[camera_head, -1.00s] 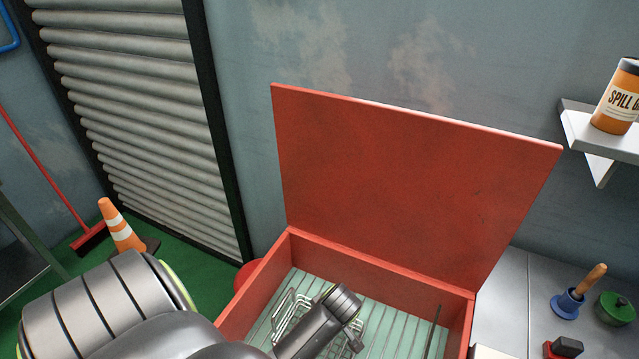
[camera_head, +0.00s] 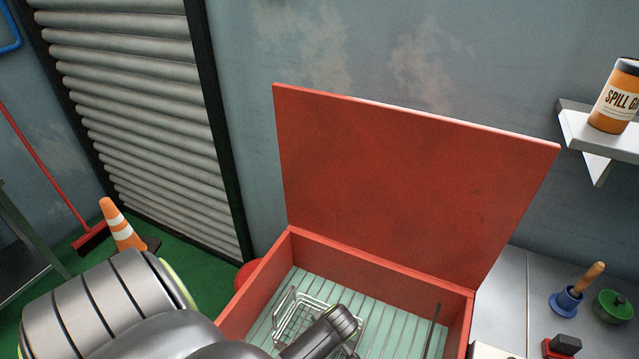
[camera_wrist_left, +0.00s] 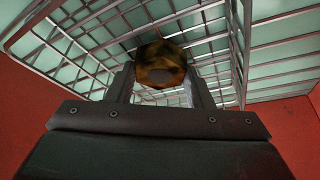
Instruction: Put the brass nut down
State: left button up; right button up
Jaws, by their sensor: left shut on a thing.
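The brass nut (camera_wrist_left: 160,66) is between the fingers of my left gripper (camera_wrist_left: 160,85) in the left wrist view. The gripper is shut on it. A wire basket (camera_wrist_left: 85,30) surrounds the nut and fingertips in that view; I cannot tell whether the nut touches its floor. In the head view the wire basket (camera_head: 290,318) stands inside the open red box (camera_head: 262,278), and my left arm reaches down over it, hiding the fingertips and nut. My right gripper is not in view.
The red lid (camera_head: 415,185) stands open at the back of the box. A thin dark rod (camera_head: 432,330) is at the box's right side. A plunger-like tool (camera_head: 580,290), a green round item (camera_head: 613,308) and a red and black item (camera_head: 563,346) are on the grey top to the right.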

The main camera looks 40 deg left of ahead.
pick_arm(q)
jog(key=shift+f, duration=0.1)
jog(key=o, duration=1.2)
jog(key=shift+r, duration=0.25)
jog(key=v, duration=1.2)
jog(key=shift+f, duration=0.1)
